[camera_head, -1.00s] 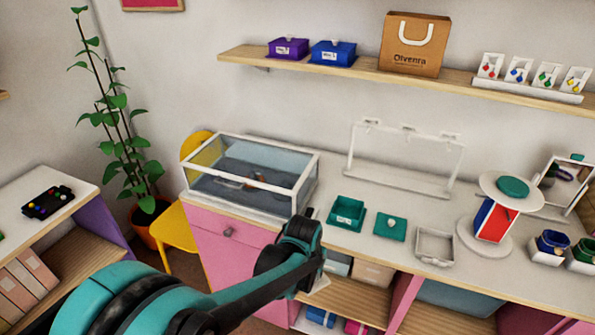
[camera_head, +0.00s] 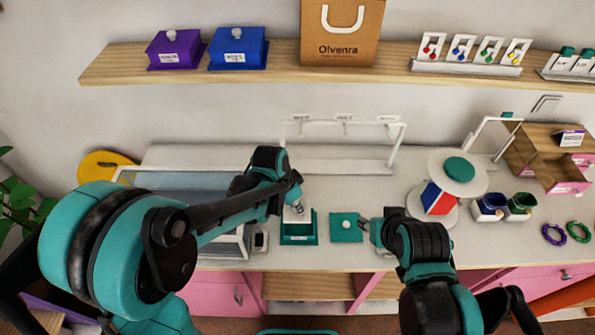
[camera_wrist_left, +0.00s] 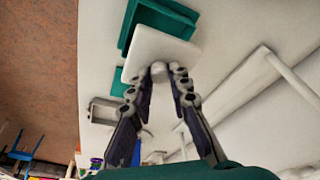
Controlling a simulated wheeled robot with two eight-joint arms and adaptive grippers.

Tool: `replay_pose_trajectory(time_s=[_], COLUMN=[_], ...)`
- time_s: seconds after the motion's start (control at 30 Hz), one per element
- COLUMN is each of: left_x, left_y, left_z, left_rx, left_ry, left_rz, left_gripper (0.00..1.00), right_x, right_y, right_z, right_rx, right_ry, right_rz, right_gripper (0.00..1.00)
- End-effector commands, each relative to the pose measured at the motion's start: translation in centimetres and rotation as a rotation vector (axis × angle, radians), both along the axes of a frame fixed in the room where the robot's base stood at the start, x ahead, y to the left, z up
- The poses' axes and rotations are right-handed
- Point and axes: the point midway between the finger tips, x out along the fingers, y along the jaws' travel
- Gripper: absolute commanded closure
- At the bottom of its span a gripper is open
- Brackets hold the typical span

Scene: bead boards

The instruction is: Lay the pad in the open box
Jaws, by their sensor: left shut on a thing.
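The open box (camera_head: 299,239) is a small teal tray-like box on the white counter. My left gripper (camera_head: 297,206) is over its back part. In the left wrist view the gripper (camera_wrist_left: 158,78) is shut on the white square pad (camera_wrist_left: 160,46), by a small knob-like grip. The pad overlaps the open box (camera_wrist_left: 152,14) in that view; whether they touch I cannot tell. The teal lid with a pale knob (camera_head: 346,227) lies right of the box. My right gripper (camera_head: 366,225) is at the lid's right edge; its fingers are too small to judge.
A glass case (camera_head: 185,180) stands left of the box, partly behind my left arm. A white rack (camera_head: 345,165) stands behind. A grey tray (camera_wrist_left: 103,111) shows beyond the lid in the wrist view.

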Motion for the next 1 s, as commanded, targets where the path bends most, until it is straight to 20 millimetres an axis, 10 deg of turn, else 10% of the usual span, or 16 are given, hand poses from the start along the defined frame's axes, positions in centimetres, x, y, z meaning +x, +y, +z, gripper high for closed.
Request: replay_pose_trajectory(time_s=[1.0], left_x=[-0.2], left_y=[-0.5], left_z=[-6.4], left_rx=[-0.002], left_ry=[-0.002], left_rz=[-0.028], left_gripper=[0.96], right_x=[-0.1], right_y=[0.0], right_z=[-4.9], right_rx=[0.0], right_ry=[0.0], right_rz=[0.0], right_gripper=[0.6])
